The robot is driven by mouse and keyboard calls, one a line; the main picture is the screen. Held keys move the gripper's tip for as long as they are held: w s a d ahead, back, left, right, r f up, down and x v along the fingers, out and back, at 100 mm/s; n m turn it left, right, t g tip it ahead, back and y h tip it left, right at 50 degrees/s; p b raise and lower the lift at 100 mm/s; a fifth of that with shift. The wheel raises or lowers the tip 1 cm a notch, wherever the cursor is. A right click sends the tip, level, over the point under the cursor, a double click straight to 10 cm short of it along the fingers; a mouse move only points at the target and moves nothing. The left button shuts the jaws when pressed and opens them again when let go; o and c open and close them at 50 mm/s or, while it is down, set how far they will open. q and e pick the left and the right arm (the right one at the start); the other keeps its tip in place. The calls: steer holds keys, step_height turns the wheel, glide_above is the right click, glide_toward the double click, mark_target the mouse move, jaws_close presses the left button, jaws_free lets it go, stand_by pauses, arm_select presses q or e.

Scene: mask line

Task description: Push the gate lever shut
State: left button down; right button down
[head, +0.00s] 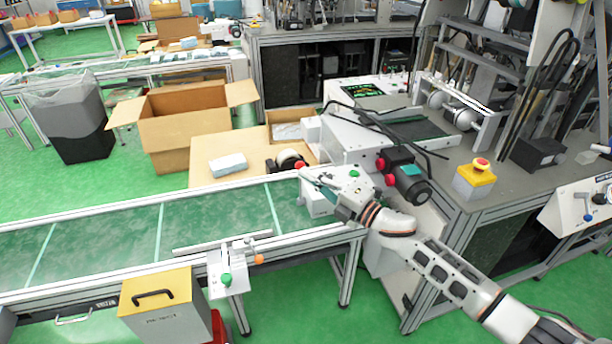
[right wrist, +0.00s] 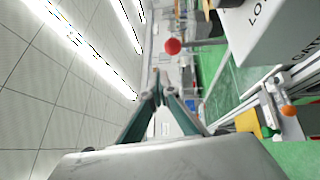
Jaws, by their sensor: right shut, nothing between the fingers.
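My right gripper (head: 308,175) reaches in from the lower right to the right end of the conveyor. It is shut and empty; its closed fingertips also show in the right wrist view (right wrist: 157,76). A small white box (head: 318,205) stands below it, and lettering, partly cut off, shows on this box in the right wrist view (right wrist: 282,28). A red ball knob (right wrist: 172,46), apparently the gate lever's, is just beyond and right of the fingertips there. The lever's rod is not clearly visible, and I cannot tell whether the knob is touched. My left gripper is not in view.
The green conveyor (head: 110,235) runs left, with a rail bracket and orange knob (head: 259,259) on its near side. A yellow-topped box (head: 157,292) stands in front. A white machine (head: 350,145) and a red emergency button (head: 481,164) are at right. Cardboard boxes (head: 185,130) stand behind.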

steer(key=s+d+r, duration=0.1)
steer(key=s+d, duration=0.5)
steer(key=d, duration=0.2)
steer(key=shift+s+r, duration=0.25)
steer(key=shift+r, duration=0.05)
steer(key=s+d+f+m+h, duration=0.4)
steer(key=s+f+m, duration=0.4)
steer(key=s+f, duration=0.1)
steer(key=s+d+f+m+h, duration=0.4)
steer(key=s+f+m, duration=0.4)
steer(key=f, duration=0.3)
steer(key=s+d+f+m+g+h, duration=0.1)
steer(key=s+d+f+m+h, duration=0.3)
steer(key=s+f+m, duration=0.4)
steer(key=shift+s+d+f+m, duration=0.4)
steer(key=shift+s+d+f, duration=0.15)
steer(key=shift+s+f, duration=0.55)
steer(key=shift+s+a+r, duration=0.1)
steer(key=shift+r, duration=0.05)
